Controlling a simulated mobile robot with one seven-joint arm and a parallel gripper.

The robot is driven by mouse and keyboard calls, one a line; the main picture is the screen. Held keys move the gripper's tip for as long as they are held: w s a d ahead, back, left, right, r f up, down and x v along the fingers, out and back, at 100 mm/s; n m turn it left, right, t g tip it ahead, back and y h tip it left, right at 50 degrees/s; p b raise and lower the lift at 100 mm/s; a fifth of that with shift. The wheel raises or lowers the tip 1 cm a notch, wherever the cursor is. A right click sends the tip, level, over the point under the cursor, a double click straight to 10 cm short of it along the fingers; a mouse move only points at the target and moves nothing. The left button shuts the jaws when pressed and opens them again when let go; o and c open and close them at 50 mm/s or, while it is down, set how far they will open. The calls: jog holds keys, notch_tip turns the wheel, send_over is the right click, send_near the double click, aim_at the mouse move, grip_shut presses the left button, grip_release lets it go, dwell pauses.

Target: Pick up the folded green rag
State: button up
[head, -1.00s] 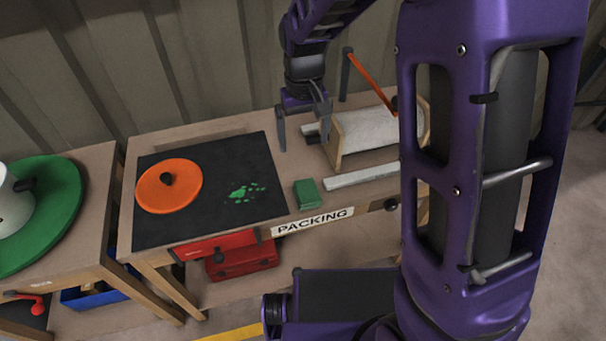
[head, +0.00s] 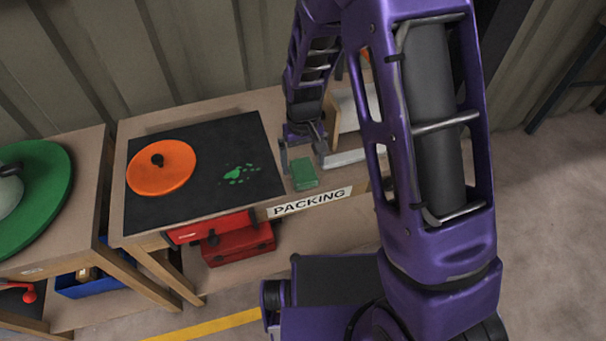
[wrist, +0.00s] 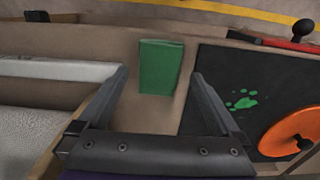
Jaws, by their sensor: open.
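The folded green rag (head: 304,174) lies on the packing bench near its front edge, just right of the black mat. It also shows in the wrist view (wrist: 160,67), flat and rectangular, lying ahead of the fingers and between their lines. My gripper (head: 302,164) is open and empty, with its fingers at the rag's far side in the head view. In the wrist view my gripper's fingertips (wrist: 158,75) stand apart to the left and right of the rag. I cannot tell the exact height of the fingers above the bench.
The black mat (head: 200,205) holds an orange disc (head: 160,168) with a black knob and a green splatter (head: 239,174). A pale bar (head: 345,158) lies close on the rag's right. Red boxes (head: 238,243) sit below the bench top.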

aim_at(303, 170)
notch_tip(303, 170, down, 2)
jog(key=shift+f, duration=0.1)
jog(key=c, duration=1.3)
notch_tip(303, 170, up, 10)
jog(key=shift+r+p, duration=0.1)
jog(key=shift+p, duration=0.8)
